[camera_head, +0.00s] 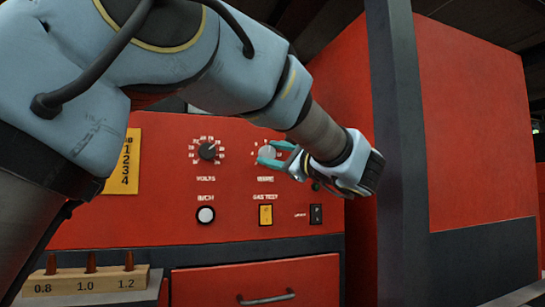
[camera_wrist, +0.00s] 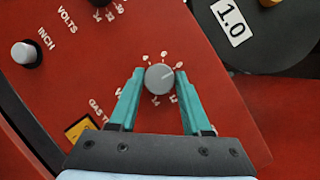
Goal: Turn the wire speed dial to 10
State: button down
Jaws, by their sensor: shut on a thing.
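The wire speed dial is a round grey knob (camera_head: 267,152) on the red panel, above its white label and right of the volts dial. In the wrist view the knob (camera_wrist: 159,78) faces me, with white numbers around it; 14 and 12 show below it. I cannot read its pointer setting with certainty. My gripper (camera_head: 265,154) reaches in from the right. In the wrist view the teal fingers of my gripper (camera_wrist: 160,73) are shut on the knob, one tip on each side. The fingers hide part of the scale and the label.
The black volts dial (camera_head: 207,151), the white inch button (camera_head: 206,215), the yellow gas test switch (camera_head: 266,214) and a black rocker switch (camera_head: 316,214) share the panel. A grey post (camera_head: 400,150) stands to the right. A spool marked 1.0 (camera_wrist: 285,30) is at the upper right.

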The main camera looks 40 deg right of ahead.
jog(key=m+h, duration=0.1)
jog(key=m, duration=0.1)
jog(key=m+t, duration=0.1)
jog(key=m, duration=0.1)
jog(key=shift+f+m+h+b, duration=0.15)
jog(key=shift+m+h+b, duration=0.15)
jog(key=shift+h, duration=0.1)
jog(key=shift+m+h, duration=1.4)
jog(key=shift+m, duration=1.6)
jog(key=shift+f, duration=0.1)
jog(key=shift+c, duration=1.8)
grip_release()
jog(key=shift+a, duration=0.1)
jog(key=b+v, duration=0.4)
jog(key=v, duration=0.6)
jog(key=shift+s+f, duration=0.25)
